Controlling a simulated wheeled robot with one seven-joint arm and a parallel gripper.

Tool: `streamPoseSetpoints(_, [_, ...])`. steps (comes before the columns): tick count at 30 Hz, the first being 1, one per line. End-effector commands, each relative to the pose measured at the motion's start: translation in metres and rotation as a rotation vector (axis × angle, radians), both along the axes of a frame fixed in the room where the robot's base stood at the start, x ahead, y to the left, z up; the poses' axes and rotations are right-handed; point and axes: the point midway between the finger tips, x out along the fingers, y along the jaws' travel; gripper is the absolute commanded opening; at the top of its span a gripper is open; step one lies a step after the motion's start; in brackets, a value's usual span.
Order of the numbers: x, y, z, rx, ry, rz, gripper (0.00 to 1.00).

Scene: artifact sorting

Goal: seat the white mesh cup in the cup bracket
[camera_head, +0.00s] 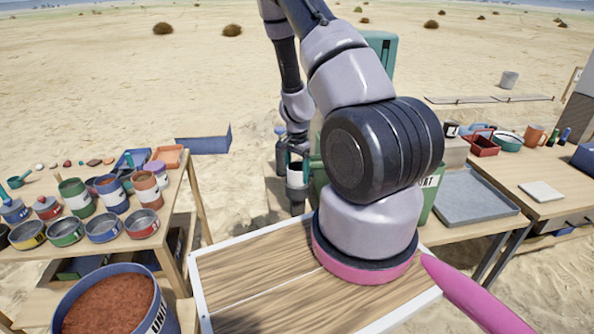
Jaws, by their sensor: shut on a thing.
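My gripper (297,163) is past the near table, beside the green box, small and partly hidden in shadow. It is shut on a pale, upright cylinder, which looks like the white mesh cup (296,176). The mesh and the fingertips are too small to make out. A dark piece shows just below the cup; I cannot tell whether they touch. I cannot pick out the cup bracket; my large arm links cover the middle of the view.
Left table (150,244) is crowded with cans and bowls. A blue bucket (62,302) of reddish soil stands at front left. The green box (432,203) stands behind my arm.

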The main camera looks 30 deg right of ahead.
Motion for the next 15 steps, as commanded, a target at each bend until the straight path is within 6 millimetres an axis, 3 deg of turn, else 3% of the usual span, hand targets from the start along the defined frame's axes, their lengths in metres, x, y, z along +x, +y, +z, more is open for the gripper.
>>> streamPoseSetpoints(14, [0.0,0.0,-0.012,0.0,0.001,0.0,0.2])
streamPoseSetpoints(15, [0.0,0.0,-0.013,0.0,0.001,0.0,0.86])
